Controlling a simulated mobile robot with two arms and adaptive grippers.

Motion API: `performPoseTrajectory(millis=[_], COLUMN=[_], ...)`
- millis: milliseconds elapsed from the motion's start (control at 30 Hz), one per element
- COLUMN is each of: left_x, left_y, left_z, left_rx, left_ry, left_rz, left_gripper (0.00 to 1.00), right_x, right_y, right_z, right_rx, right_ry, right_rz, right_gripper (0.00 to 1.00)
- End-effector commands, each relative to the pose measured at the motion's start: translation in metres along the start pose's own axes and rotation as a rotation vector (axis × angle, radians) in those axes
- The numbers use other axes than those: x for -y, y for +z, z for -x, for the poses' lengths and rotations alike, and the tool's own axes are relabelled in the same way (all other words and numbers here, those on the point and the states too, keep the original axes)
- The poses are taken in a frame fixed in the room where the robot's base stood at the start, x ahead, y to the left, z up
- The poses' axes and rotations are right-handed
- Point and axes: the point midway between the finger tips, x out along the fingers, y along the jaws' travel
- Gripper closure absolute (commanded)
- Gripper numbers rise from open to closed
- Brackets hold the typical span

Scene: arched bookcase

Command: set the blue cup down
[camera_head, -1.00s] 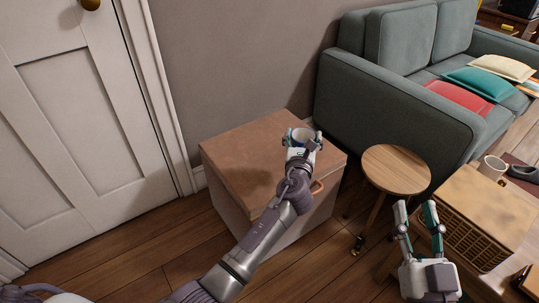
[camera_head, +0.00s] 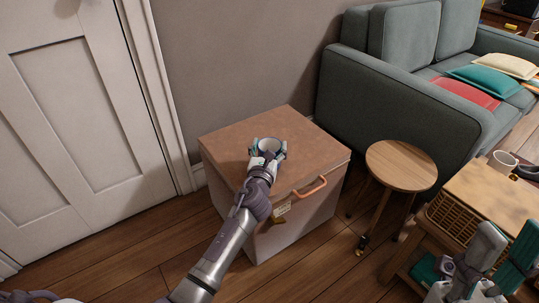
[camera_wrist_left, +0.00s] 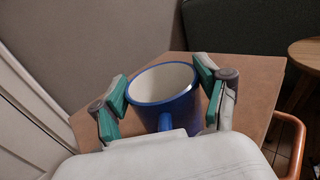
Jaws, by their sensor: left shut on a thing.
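The blue cup (camera_wrist_left: 178,112), white inside with a blue rim, stands upright between the green-padded fingers of my left gripper (camera_head: 267,151). The fingers are shut on it from both sides, and its handle points back toward the wrist. In the head view the cup (camera_head: 270,145) is over the brown top of a pale box (camera_head: 310,150), near the middle. I cannot tell whether its base touches the top. My right gripper (camera_head: 502,259) is at the lower right, partly cut off, with its fingers apart and empty.
The box top is clear around the cup. An orange handle (camera_head: 310,188) is on its front. A round wooden stool (camera_head: 401,165) and grey sofa (camera_head: 400,110) stand to the right. A white door (camera_head: 85,120) is left.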

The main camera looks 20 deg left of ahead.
Motion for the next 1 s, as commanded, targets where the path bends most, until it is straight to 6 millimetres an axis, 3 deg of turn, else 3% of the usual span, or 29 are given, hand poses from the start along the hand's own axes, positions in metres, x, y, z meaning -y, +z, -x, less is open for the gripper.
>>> performPoseTrajectory(millis=[33,133,567,600,700,733,1000], left_x=[0.0,0.001,0.001,0.001,0.001,0.001,0.001], left_y=[-0.005,-0.02,-0.024,-0.024,-0.024,-0.024,-0.023], left_z=[0.0,0.0,0.0,0.0,0.0,0.0,0.0], left_rx=[0.002,0.002,0.002,0.001,0.0,0.0,0.001], left_ry=[-0.001,-0.001,-0.001,-0.001,-0.001,-0.001,-0.001], left_rz=[0.001,0.001,-0.001,0.0,0.0,0.0,-0.001], left_gripper=[0.71,0.71,0.71,0.21,0.04,0.01,0.01], right_x=[0.001,0.0,0.0,0.0,0.0,0.0,0.0], right_y=[-0.007,-0.002,-0.001,-0.001,-0.001,-0.001,-0.001], right_z=[0.005,0.018,0.02,0.019,0.019,0.019,0.019], right_rx=[-0.047,-0.034,-0.031,-0.031,-0.03,-0.03,-0.03], right_ry=[0.0,0.0,0.0,0.0,-0.001,-0.001,0.0], right_rz=[-0.003,-0.002,-0.002,-0.002,-0.002,-0.002,-0.002], right_gripper=[0.6,0.6,0.6,0.6,0.6,0.6,0.6])
